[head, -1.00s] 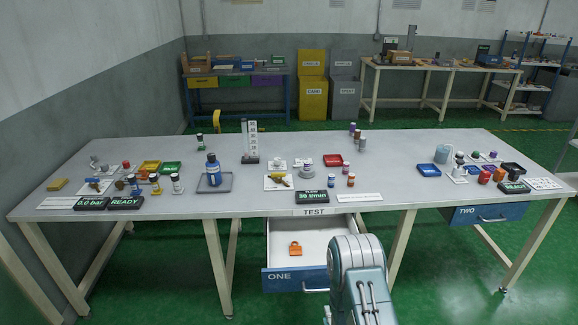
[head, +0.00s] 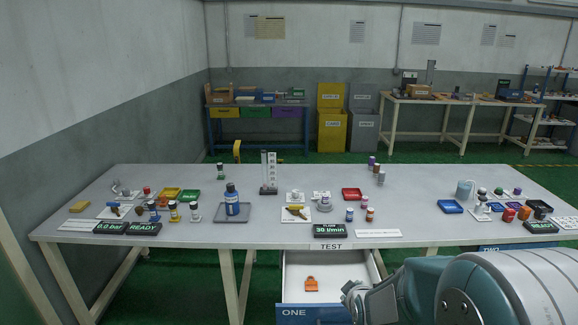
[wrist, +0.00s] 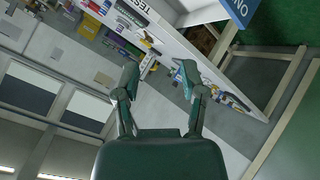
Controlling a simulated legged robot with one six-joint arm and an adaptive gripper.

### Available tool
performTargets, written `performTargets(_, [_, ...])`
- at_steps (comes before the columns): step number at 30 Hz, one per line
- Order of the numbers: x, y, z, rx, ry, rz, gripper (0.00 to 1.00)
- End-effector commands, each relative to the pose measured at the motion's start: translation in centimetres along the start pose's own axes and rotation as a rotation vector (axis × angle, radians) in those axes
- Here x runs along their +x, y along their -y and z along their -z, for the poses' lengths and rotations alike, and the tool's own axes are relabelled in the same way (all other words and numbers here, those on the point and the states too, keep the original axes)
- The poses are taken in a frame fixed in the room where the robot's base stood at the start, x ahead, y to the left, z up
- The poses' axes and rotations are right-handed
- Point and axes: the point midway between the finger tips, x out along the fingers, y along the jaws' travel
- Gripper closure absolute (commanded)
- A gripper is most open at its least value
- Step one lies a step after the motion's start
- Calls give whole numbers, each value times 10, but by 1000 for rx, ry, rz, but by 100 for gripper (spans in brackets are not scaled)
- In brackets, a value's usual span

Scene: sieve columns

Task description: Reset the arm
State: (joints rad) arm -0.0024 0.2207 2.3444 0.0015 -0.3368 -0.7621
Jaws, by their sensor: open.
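My arm (head: 470,285) is raised at the lower right of the head view, in front of the table (head: 200,186). My gripper (wrist: 157,75) shows in the wrist view with its two fingers spread and nothing between them. In that view the room appears tilted, and the table stands off beyond the fingers. The gripper's fingertips are not clearly visible in the head view. The open drawer ONE (head: 310,310) hangs under the table's front edge, with an orange padlock-shaped item (head: 311,284) lying inside. My arm is just right of the drawer.
The tabletop holds a blue bottle (head: 232,200) on a grey tray, a yellow-handled valve (head: 295,211), a red tray (head: 352,194), a blue tray (head: 450,207) and several small bottles. Drawer TWO (head: 490,248) is at the right. Green floor lies behind the table.

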Motion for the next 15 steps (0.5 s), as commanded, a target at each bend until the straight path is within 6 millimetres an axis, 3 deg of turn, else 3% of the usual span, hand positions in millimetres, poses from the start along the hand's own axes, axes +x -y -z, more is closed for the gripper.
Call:
performTargets(6, [-70,-12,12,179,70,55,46])
performTargets(15, [-170,-7,6,428,195,118,46])
